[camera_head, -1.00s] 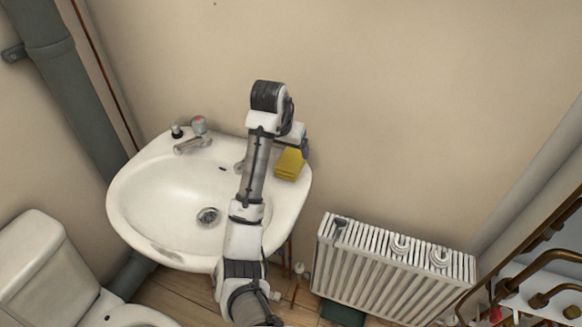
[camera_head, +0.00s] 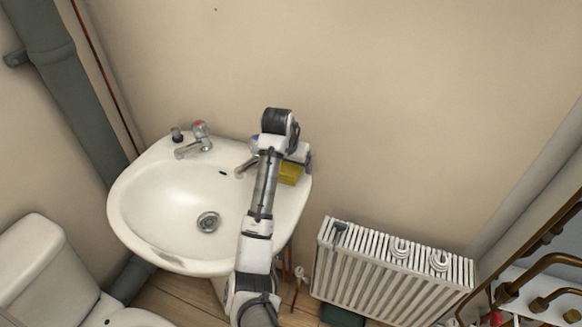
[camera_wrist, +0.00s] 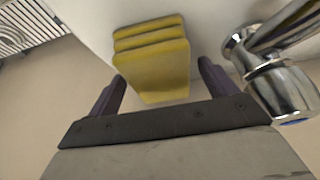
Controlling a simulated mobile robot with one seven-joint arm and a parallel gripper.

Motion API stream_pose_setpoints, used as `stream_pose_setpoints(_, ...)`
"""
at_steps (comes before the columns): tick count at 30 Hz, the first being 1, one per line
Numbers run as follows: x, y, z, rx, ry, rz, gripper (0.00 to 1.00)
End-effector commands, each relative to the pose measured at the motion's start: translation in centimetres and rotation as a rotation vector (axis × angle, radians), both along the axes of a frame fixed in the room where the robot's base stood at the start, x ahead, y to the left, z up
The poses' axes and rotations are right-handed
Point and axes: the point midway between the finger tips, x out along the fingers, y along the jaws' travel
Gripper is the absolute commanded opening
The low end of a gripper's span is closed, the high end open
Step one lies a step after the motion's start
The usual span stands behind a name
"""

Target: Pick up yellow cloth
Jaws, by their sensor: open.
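The yellow cloth (camera_head: 291,174) lies folded on the back right corner of the white sink (camera_head: 150,205). In the head view my arm covers part of it. In the wrist view the cloth (camera_wrist: 155,62) shows as a stack of folded layers. My gripper (camera_wrist: 162,85) is open, with one dark finger on each side of the cloth's near end. The fingers look close to the cloth, but I cannot tell whether they touch it. In the head view my gripper (camera_head: 298,160) is over the sink's right rear, mostly hidden by my wrist.
A chrome tap (camera_wrist: 270,75) stands close beside my right finger in the wrist view. Another tap (camera_head: 195,142) is at the sink's back left. A white radiator (camera_head: 390,270) is right of the sink, and a toilet (camera_head: 45,265) is at lower left. The wall is close behind.

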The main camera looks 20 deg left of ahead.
Motion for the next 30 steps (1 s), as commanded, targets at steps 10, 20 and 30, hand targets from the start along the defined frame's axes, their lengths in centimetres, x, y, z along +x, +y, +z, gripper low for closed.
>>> stream_pose_setpoints(10, -0.02, -0.03, -0.32, -0.002, 0.001, 0.000, 0.85)
stream_pose_setpoints(20, -0.02, 0.00, -0.48, 0.000, 0.000, 0.001, 0.85)
stream_pose_setpoints(30, -0.01, 0.00, -0.46, 0.000, 0.000, 0.000, 0.45)
